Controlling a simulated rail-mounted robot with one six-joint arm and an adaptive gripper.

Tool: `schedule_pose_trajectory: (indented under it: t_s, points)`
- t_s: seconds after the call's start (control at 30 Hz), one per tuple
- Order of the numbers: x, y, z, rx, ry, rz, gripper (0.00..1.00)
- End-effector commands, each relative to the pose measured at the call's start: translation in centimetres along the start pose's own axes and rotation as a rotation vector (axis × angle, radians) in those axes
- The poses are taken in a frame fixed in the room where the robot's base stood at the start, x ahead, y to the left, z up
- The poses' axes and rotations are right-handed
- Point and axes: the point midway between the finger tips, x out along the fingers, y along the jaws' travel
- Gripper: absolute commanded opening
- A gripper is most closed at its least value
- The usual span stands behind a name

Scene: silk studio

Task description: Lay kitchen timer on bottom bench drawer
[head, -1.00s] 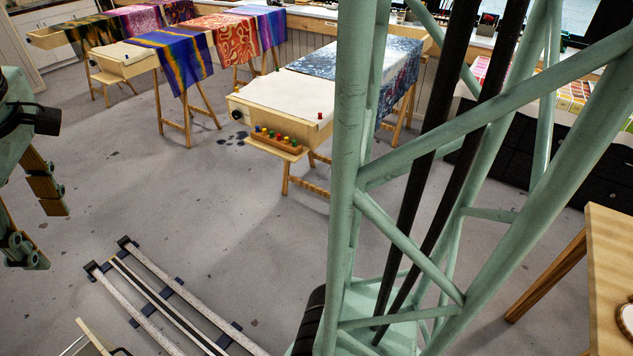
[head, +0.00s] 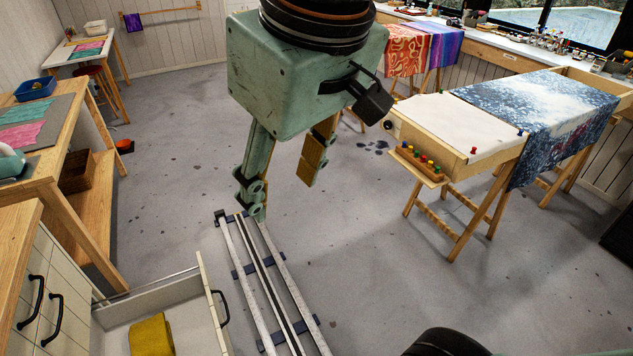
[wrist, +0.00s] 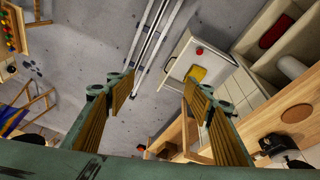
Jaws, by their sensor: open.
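An open bench drawer (head: 219,332) shows at the lower left in the head view, with a black handle on its front. It also shows in the wrist view (wrist: 170,86). A folded yellow cloth (head: 152,336) lies in it. A small round red object (wrist: 199,51) shows in the drawer in the wrist view, near the cloth. It may be the kitchen timer, but it is too small to tell. My gripper (head: 280,194) hangs open and empty over the floor and rails, beyond and right of the drawer. Its spread fingers show in the wrist view (wrist: 159,79).
A wooden bench (head: 46,185) stands at the left, with a blue bin (head: 36,88) on it. A frame table (head: 452,125) with stretched cloth stands at the right. Floor rails (head: 262,280) run beside the drawer. Open floor lies behind and right of my gripper.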

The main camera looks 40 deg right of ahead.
Motion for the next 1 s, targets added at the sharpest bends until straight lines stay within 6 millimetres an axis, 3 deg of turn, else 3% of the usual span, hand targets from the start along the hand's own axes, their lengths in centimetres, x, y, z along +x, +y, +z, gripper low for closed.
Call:
schedule_pose_trajectory:
  t_s: [0.2, 0.4, 1.0]
  points:
    - [-1.2, -0.1, 3.9, 0.102, 0.013, 0.002, 0.48]
    - [-1.7, -0.1, 5.9, 0.164, 0.017, 0.006, 0.48]
    - [-1.8, -0.1, 6.4, 0.183, 0.015, 0.008, 0.45]
